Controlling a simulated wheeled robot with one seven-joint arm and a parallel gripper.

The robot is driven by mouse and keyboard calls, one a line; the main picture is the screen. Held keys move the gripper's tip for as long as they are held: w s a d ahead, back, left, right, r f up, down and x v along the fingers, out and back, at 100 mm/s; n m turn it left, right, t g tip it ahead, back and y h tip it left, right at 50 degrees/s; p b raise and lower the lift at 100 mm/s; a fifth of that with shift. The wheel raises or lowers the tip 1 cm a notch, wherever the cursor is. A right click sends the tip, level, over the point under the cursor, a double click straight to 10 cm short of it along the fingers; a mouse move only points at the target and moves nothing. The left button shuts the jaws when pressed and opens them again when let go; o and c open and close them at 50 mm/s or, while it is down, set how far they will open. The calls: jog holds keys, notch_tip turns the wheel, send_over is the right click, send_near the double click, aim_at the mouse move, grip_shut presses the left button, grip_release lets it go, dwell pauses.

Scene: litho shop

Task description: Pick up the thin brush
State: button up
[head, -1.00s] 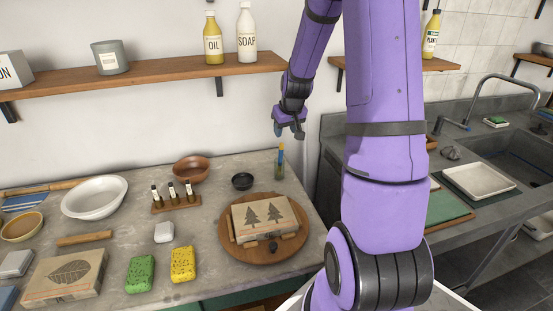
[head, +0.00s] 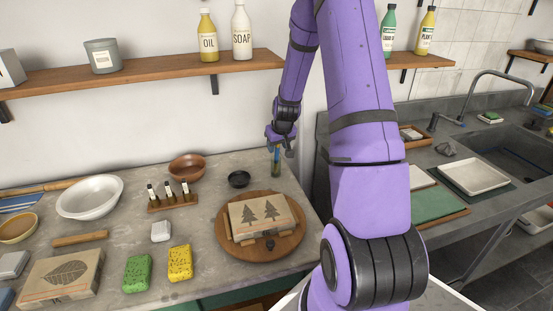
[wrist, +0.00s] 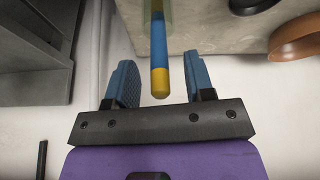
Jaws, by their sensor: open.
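The thin brush (wrist: 159,50) has a blue handle with a yellow end. It stands upright in a clear holder (head: 276,169) at the counter's back right corner. My gripper (head: 279,147) is above the holder, pointing down at the brush's top. In the wrist view my gripper (wrist: 160,75) is open, with one blue finger on each side of the yellow end. Gaps show between the handle and both fingers. The brush's lower part is hard to make out inside the holder.
A small dark bowl (head: 238,179) and a brown bowl (head: 187,167) stand left of the holder. A round wooden board (head: 290,245) with a printed block (head: 262,216) lies in front. A shelf (head: 130,77) with bottles hangs above. The wall is close behind.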

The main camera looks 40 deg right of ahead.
jog(key=shift+w+d+f, duration=0.1)
jog(key=shift+w+f, duration=0.15)
jog(key=shift+f, duration=0.3)
jog(key=shift+c, duration=0.5)
grip_shut()
jog(key=shift+r, duration=0.1)
